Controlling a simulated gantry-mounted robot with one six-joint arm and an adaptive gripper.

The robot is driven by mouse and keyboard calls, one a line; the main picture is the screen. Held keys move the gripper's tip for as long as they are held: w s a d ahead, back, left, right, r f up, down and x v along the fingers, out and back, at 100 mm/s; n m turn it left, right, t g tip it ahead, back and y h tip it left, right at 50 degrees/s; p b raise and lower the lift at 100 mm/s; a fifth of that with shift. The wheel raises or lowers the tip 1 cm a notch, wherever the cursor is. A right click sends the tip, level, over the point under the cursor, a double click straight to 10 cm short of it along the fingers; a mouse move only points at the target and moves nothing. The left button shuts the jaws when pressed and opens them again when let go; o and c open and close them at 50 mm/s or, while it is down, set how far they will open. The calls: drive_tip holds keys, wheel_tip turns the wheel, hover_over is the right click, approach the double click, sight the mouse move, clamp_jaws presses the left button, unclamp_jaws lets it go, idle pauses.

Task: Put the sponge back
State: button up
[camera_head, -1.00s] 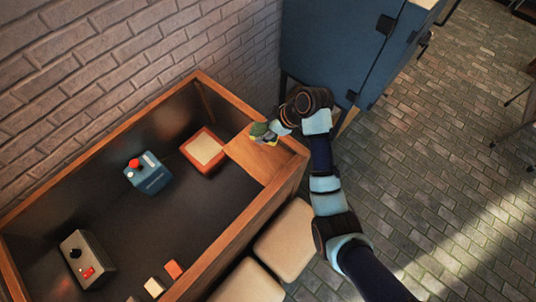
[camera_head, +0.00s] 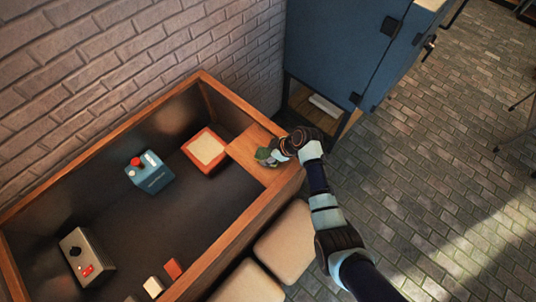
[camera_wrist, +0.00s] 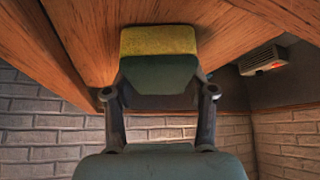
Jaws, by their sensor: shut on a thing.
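My gripper (camera_head: 270,156) is at the wooden corner board (camera_head: 246,150) on the right end of the wood-edged box. In the wrist view my gripper (camera_wrist: 160,90) is shut on a sponge (camera_wrist: 158,42), one finger on each side. The sponge has a yellow layer and a dark green layer. It is at or close to the wooden surface (camera_wrist: 225,45); I cannot tell if it touches. In the head view the sponge is mostly hidden by the gripper.
In the box are a red-rimmed block with a cream top (camera_head: 205,150), a blue box with a red button (camera_head: 150,172) and a grey control box (camera_head: 85,255). A blue cabinet (camera_head: 335,50) stands behind. Cushioned seats (camera_head: 285,243) stand in front.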

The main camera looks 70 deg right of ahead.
drive_tip(key=shift+f, duration=0.1)
drive_tip(key=o, duration=1.1)
drive_tip(key=shift+r, duration=0.35)
drive_tip(key=v, duration=1.1)
drive_tip(key=shift+s+r+p, duration=0.25)
drive_tip(key=shift+s+p, duration=0.05)
drive_tip(key=shift+p, duration=0.15)
